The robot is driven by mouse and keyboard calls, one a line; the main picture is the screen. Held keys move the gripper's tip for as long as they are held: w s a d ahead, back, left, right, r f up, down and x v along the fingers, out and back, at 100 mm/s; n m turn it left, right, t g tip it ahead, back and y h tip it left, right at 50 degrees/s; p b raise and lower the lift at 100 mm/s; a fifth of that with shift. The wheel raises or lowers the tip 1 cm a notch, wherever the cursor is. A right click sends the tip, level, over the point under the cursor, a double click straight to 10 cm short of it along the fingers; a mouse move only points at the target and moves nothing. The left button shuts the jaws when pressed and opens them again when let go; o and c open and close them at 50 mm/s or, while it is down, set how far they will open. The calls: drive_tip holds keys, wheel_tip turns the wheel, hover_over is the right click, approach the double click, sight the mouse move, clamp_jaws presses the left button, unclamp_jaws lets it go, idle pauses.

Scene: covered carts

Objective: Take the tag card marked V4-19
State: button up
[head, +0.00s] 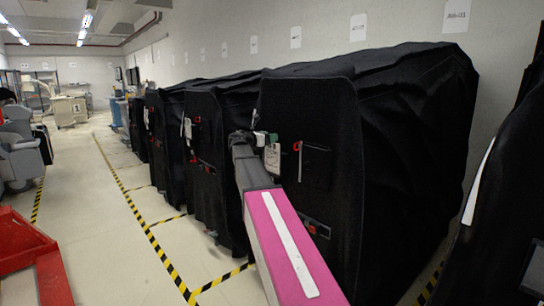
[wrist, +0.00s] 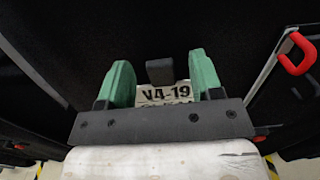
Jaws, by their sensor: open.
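The tag card (wrist: 165,93) marked V4-19 shows in the wrist view, between the green fingers of my gripper (wrist: 160,82). A dark block (wrist: 160,70) sits just above it against black cloth. The fingers stand apart on either side of the card; I cannot tell whether either touches it. The card's lower part is hidden behind the gripper's dark bar. In the head view, my gripper (head: 262,138) is at the front of the near covered cart (head: 310,105). A pale tag (head: 272,158) hangs beside it there, its marking too small to read.
A red handle (wrist: 297,52) stands to the right of the card in the wrist view. More black-covered carts (head: 205,130) line the wall to the left. A red frame (head: 35,255) stands at lower left. The pale aisle floor (head: 120,215) between is clear.

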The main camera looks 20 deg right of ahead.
drive_tip(key=shift+x, duration=1.1)
clamp_jaws()
